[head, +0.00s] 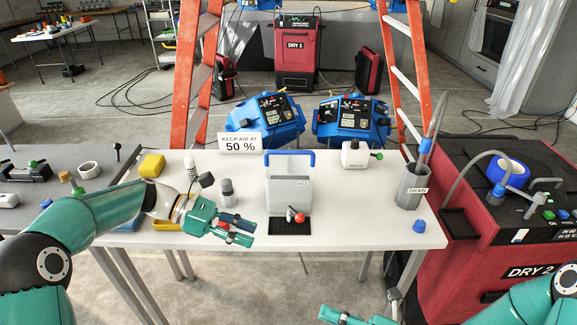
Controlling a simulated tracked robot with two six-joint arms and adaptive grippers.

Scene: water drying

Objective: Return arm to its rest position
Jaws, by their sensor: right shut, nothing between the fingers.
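My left arm comes in from the left over the white table (400,231). My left gripper (252,232) is over the table's front left part, left of the black mat (290,227). Its two fingers are apart, with a gap between them, and I see nothing held. My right gripper (326,314) is low at the bottom edge, in front of the table and partly cut off by the frame. It is shut and empty.
A clear container with a blue handle (290,155) stands mid-table behind a red-knobbed lever (293,215). A grey drain cup (411,187) with a hose stands at the right end. A red drying machine (475,255) is beside the table, right. Yellow items lie left.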

